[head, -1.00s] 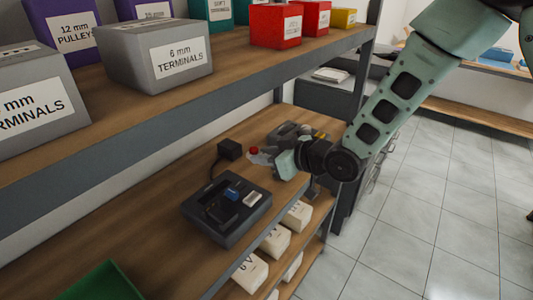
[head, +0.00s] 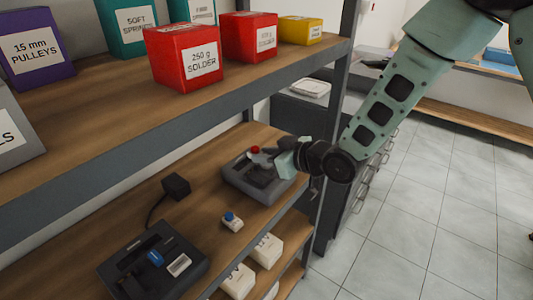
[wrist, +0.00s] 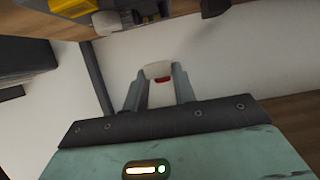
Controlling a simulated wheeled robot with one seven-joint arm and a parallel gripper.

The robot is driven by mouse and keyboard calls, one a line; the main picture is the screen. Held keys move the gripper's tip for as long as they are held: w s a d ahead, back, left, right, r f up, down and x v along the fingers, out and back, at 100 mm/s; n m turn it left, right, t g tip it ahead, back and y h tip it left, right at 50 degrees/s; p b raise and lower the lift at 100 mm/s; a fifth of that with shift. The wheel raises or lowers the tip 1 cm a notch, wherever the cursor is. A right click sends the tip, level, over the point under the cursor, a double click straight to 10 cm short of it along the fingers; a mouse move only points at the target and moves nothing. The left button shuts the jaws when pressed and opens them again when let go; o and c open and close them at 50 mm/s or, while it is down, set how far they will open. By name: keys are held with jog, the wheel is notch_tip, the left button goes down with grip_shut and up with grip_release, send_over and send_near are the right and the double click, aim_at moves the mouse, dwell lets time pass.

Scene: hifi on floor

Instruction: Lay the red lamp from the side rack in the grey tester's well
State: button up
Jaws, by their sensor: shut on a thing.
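My gripper (head: 276,157) is shut on the red lamp (head: 255,149). In the wrist view the lamp shows as a red band (wrist: 162,79) under a pale cap between the fingers. In the head view the lamp is over a grey box with a dark recess (head: 252,193), which looks like the tester. My gripper hides part of this box, and I cannot tell whether the lamp touches it. A darker unit (head: 118,268) with a blue part and a white part lies at the lower left of the same shelf.
A small white block with a blue top (head: 232,222) stands between the two units. A black cube (head: 176,186) with a cable is behind it. The upper shelf (head: 115,112) with red bins (head: 185,62) hangs above. White boxes (head: 266,249) sit below.

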aim_at(266, 180)
notch_tip(266, 180, down, 4)
jog(key=shift+f+b, duration=0.1)
jog(key=shift+b, duration=1.1)
jog(key=shift+f+b, duration=0.5)
jog(key=shift+b, duration=0.05)
jog(key=shift+f+b, duration=0.4)
jog(key=shift+b, duration=0.6)
dwell(1.0)
jog(key=o, duration=1)
jog(key=shift+r, duration=0.15)
jog(key=shift+r+p, duration=2.3)
jog(key=shift+r, duration=1.1)
